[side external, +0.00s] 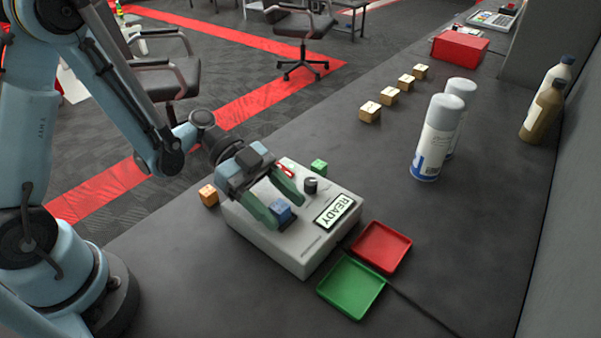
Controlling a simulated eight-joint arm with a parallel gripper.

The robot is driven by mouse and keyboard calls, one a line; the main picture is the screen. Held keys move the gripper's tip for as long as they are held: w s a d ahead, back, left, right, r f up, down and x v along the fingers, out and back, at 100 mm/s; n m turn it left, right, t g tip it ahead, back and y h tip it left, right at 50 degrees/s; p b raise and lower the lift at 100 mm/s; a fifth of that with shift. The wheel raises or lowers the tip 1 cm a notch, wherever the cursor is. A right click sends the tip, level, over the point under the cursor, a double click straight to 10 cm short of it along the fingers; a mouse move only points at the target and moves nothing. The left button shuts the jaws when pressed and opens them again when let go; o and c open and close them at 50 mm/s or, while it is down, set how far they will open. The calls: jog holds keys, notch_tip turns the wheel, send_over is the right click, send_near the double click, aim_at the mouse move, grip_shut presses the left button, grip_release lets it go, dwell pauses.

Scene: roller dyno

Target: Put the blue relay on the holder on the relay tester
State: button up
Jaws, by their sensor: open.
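The relay tester (322,247) is a pale grey box on the dark bench, with a black knob and a screen that reads READY. The blue relay (281,210) is a small blue block on top of the tester, at a dark base that looks like the holder (288,223). I cannot tell if it is fully seated. My gripper (288,207) is open, its two green fingers reaching over the tester on either side of the blue relay. The left finger partly hides the holder.
A green block (319,167) stands behind the tester and an orange block (209,195) at its left. A red tray (381,247) and a green tray (352,287) lie at its right. Spray cans (435,140) and several wooden blocks (370,112) stand farther back.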

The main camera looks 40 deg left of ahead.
jog(key=v, duration=1.1)
jog(key=shift+a, duration=0.2)
jog(key=n+y, duration=0.1)
jog(key=n, duration=0.1)
jog(key=d+n+t+y, duration=0.1)
jog(key=n, duration=0.1)
jog(key=shift+w+r, duration=0.1)
jog(key=shift+r, duration=0.05)
jog(key=shift+d+n+y, duration=0.15)
jog(key=shift+n+y, duration=0.75)
jog(key=shift+n, duration=0.2)
jog(key=n+y, duration=0.1)
jog(key=n+t+y, duration=0.1)
jog(key=n, duration=0.1)
jog(key=shift+s+a+n+y, duration=0.25)
jog(key=shift+n+y, duration=0.15)
jog(key=shift+s+a+n+t+y, duration=0.25)
jog(key=shift+n+t+y, duration=0.25)
jog(key=shift+n+y, duration=0.25)
jog(key=shift+s+a+r+n+t+y, duration=0.15)
jog(key=shift+a+r+n+t+y, duration=0.45)
jog(key=shift+n+y, duration=0.4)
jog(key=shift+s+a+r+n+t+y, duration=0.1)
jog(key=shift+a+r+n+t+y, duration=0.35)
jog(key=shift+a+n+t+y, duration=0.5)
jog(key=shift+s+a+r+n+t+y, duration=0.15)
jog(key=shift+a+r+n+t+y, duration=0.4)
jog(key=shift+n, duration=0.75)
jog(key=shift+d, duration=0.2)
jog(key=shift+c, duration=0.4)
